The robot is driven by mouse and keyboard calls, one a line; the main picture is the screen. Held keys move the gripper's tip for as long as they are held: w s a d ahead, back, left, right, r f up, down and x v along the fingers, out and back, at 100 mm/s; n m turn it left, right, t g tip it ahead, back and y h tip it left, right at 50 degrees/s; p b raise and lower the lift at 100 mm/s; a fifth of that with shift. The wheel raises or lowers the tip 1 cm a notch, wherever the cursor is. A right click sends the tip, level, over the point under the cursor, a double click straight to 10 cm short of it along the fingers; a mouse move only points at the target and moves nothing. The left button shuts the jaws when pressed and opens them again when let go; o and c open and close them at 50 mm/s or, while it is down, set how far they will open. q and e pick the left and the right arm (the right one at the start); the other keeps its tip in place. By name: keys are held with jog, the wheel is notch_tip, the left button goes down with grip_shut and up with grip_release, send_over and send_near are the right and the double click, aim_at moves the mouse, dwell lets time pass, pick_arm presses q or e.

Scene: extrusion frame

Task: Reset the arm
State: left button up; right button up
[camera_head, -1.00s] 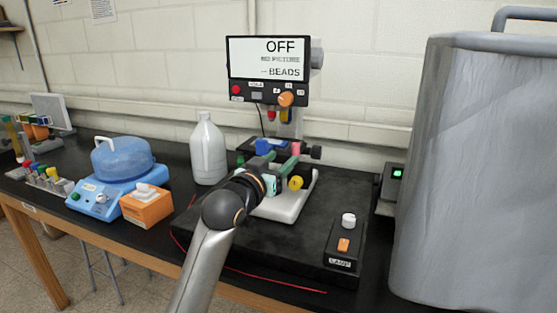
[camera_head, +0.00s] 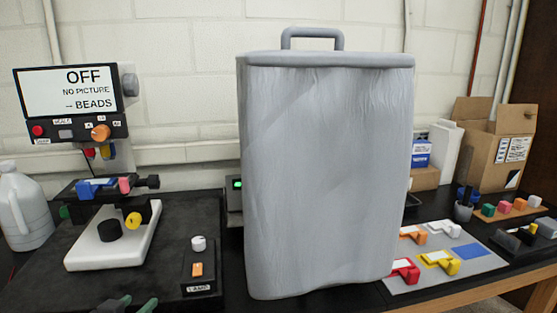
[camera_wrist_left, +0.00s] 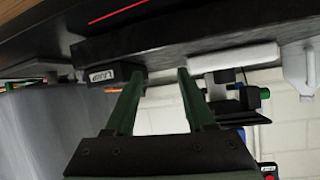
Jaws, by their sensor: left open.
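My left gripper (camera_head: 130,305) shows only as two green fingertips at the bottom left edge of the head view, in front of the microscope's white base. In the left wrist view my left gripper (camera_wrist_left: 158,78) is open, with nothing between its two green fingers. That view is turned upside down. The rest of my left arm is out of the head view. My right gripper is in neither view.
The microscope (camera_head: 110,235) and its screen (camera_head: 68,92) reading OFF stand at the left. A lamp box (camera_head: 199,268) sits on the black slab. A large grey covered case (camera_head: 325,170) fills the middle. Colored clips and a cardboard box (camera_head: 495,150) stand right.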

pick_arm(q)
jog(key=s+d+f+m+g, duration=0.1)
jog(key=s+d+f+g, duration=0.2)
jog(key=s+f, duration=0.45)
jog(key=s+d+f+g+h, duration=0.1)
jog(key=s+d+f+g, duration=0.2)
jog(key=s, duration=0.7)
jog(key=s+d+f+m+g, duration=0.1)
jog(key=s+d+f+g, duration=0.15)
jog(key=s+f, duration=0.55)
jog(key=w+d+f+t+h, duration=0.1)
jog(key=w+f+t, duration=0.1)
jog(key=f, duration=0.2)
jog(key=w+d+f+t+h, duration=0.1)
jog(key=d+f+t, duration=0.1)
jog(key=f, duration=0.3)
jog(key=shift+w+d+f+t, duration=0.3)
jog(key=shift+w+t, duration=0.1)
jog(key=shift+t, duration=0.25)
